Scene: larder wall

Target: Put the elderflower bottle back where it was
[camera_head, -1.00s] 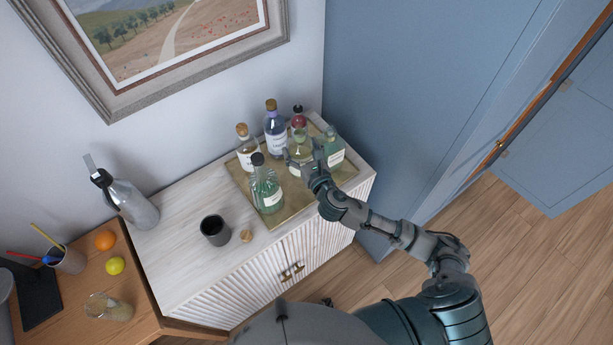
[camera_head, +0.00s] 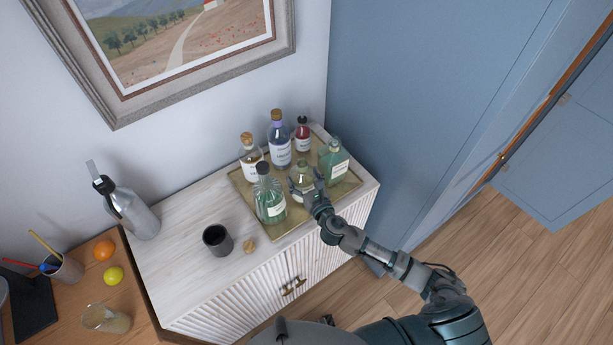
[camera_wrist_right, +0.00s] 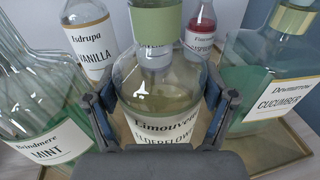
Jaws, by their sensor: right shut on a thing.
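The elderflower bottle (camera_head: 302,180), clear with pale yellow-green liquid and a green neck band, is upright at the gold tray (camera_head: 284,233) among other bottles. My right gripper (camera_head: 313,190) is shut around its body from the front. In the right wrist view, the fingers (camera_wrist_right: 162,105) flank the elderflower bottle (camera_wrist_right: 158,75), whose label is partly hidden by the gripper. Its base is hidden, so I cannot tell if it touches the tray. My left gripper is not in view.
The mint bottle (camera_head: 270,203) stands left of it, the cucumber bottle (camera_head: 333,165) right. Behind are the vanilla bottle (camera_head: 250,158), a purple-tinted bottle (camera_head: 278,142) and a red bottle (camera_head: 302,138).

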